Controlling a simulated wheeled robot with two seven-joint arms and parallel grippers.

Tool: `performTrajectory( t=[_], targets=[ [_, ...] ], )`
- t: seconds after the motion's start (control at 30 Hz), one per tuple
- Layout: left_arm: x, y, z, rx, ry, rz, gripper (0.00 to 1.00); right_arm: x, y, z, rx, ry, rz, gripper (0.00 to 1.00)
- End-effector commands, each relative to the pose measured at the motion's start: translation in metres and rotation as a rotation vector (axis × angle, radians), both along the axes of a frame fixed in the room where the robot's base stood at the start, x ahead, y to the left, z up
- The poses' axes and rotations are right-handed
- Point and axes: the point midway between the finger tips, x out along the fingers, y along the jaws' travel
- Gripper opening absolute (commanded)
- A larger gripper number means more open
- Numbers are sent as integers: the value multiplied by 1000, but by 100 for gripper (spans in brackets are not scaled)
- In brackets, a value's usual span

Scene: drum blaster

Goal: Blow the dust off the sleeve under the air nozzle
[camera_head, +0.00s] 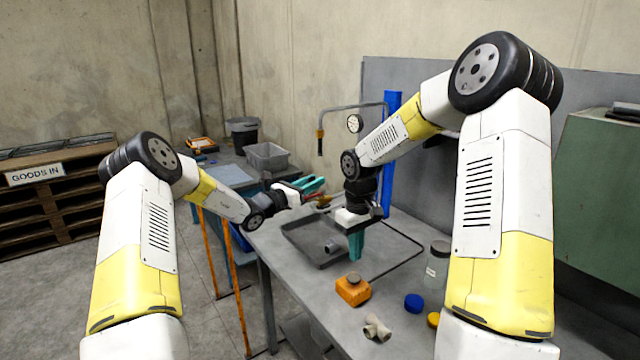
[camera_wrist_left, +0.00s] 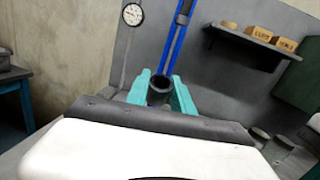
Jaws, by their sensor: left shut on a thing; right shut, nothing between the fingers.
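My left gripper (camera_head: 314,186) is held out over the back left of the bench, its teal fingers shut. In the left wrist view the fingers (camera_wrist_left: 160,92) close around a dark, hollow, round sleeve (camera_wrist_left: 159,91), its open end showing. In the head view the sleeve is hard to make out. My right gripper (camera_head: 356,250) points down beside the tray, fingers shut and empty. Dust cannot be made out.
A dark tray (camera_head: 296,228) on the bench (camera_head: 310,300) holds a grey cylindrical piece (camera_head: 333,246). A blue post (camera_head: 393,105) and gauge (camera_head: 354,123) stand behind.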

Motion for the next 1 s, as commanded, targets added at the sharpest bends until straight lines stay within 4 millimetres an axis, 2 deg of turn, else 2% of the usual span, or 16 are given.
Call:
performTrajectory(
  t=[0.7,1.0],
  targets=[
    [-39,60,0,-1,0,1,0,0,0,0,0,0,0,0],
    [-43,64,1,-1,-1,-1,0,0,0,0,0,0,0,0]
  ],
)
